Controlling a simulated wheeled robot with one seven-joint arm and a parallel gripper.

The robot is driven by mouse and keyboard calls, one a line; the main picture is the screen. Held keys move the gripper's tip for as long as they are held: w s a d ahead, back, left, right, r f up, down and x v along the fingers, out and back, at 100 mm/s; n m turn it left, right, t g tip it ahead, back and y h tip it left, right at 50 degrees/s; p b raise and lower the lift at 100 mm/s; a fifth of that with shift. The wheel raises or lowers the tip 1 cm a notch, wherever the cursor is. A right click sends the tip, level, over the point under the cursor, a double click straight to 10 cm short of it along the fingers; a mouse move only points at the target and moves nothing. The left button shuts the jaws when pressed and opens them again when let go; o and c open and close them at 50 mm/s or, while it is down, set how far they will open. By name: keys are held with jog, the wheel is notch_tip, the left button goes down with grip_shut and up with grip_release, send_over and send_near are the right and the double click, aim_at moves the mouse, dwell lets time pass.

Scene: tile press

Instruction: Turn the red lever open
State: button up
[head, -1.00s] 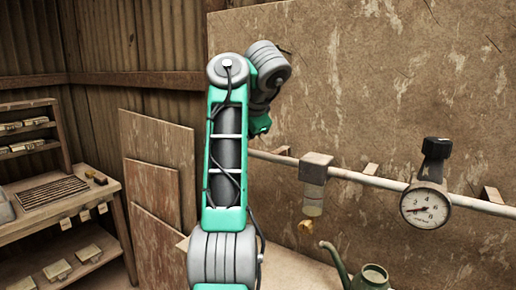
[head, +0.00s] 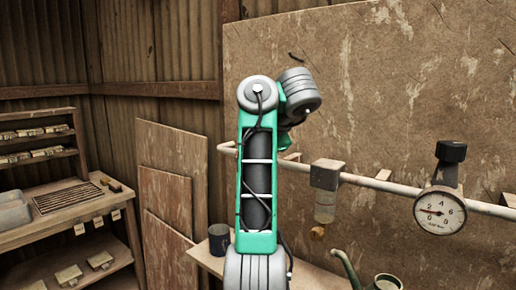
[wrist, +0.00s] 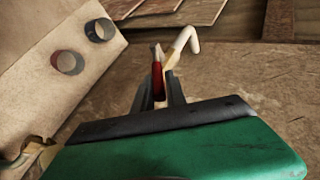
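The red lever (wrist: 157,82) shows in the wrist view between the two dark fingers of my gripper (wrist: 160,88). The fingers stand close on either side of it. I cannot tell whether they press on it. A pale pipe with a bent end (wrist: 184,42) shows just beyond the lever. In the head view, the lever and my gripper are hidden behind my green and grey arm.
The wall pipe (head: 385,184) carries a round gauge (head: 440,211) and a hanging glass cup (head: 325,208). A dark mug (head: 219,240) and a watering can (head: 386,282) stand below. Shelves (head: 65,210) are at left, with boards (head: 166,200) leaning beside them.

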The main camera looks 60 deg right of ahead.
jog(key=o, duration=0.3)
jog(key=shift+w, duration=0.1)
jog(key=shift+o, duration=0.2)
jog(key=v, duration=0.8)
